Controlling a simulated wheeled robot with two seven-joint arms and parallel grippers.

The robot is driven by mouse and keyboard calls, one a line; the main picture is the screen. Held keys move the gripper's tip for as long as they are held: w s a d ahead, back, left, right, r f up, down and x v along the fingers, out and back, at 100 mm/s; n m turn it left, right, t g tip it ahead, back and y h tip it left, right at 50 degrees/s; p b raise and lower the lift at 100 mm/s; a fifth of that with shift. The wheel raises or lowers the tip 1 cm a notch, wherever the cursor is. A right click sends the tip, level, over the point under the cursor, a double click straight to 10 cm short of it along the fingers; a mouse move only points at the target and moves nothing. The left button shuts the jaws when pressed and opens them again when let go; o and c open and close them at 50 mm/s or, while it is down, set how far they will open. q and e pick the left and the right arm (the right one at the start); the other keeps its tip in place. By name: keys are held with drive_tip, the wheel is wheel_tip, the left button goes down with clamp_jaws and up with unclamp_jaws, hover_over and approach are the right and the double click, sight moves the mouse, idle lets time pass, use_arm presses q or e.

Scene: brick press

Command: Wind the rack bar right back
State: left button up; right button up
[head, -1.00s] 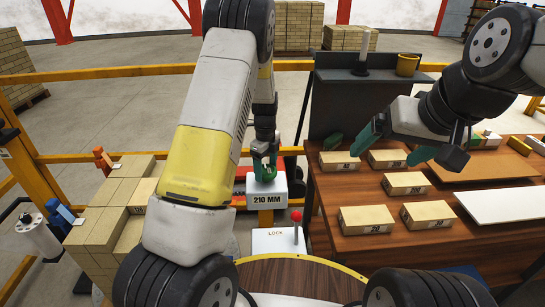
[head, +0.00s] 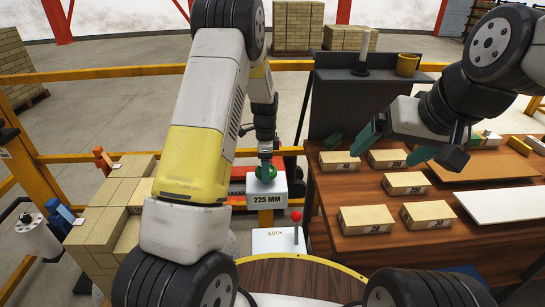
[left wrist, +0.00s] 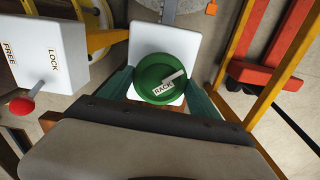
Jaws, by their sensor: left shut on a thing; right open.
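A green round knob (head: 266,174) labelled RACK tops a white housing (head: 265,191) whose front reads 225 MM. In the left wrist view the knob (left wrist: 161,79) sits between the two teal fingers of my left gripper (left wrist: 160,90), which is shut on it. A red-knobbed lever (head: 296,218) stands on a white box marked LOCK (head: 273,242); the left wrist view shows FREE and LOCK on this box (left wrist: 35,48). My right gripper (head: 401,146) is open and empty above the wooden bench. The rack bar itself I cannot make out clearly.
The bench (head: 385,240) at right holds several small tan bricks and a white board (head: 500,205). A stack of tan bricks (head: 100,235) stands at left. Yellow rails (head: 100,73) run behind. A round wooden table (head: 290,275) is in front.

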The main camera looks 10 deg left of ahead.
use_arm(q)
drive_tip(key=n, duration=0.5)
drive_tip(key=shift+n, duration=0.3)
drive_tip(key=n, duration=1.2)
drive_tip(key=shift+w+n, duration=0.1)
drive_tip(key=shift+n, duration=0.2)
drive_tip(key=n, duration=2.1)
drive_tip(key=shift+n, duration=0.4)
drive_tip(key=n, duration=0.5)
drive_tip(key=shift+n, duration=0.3)
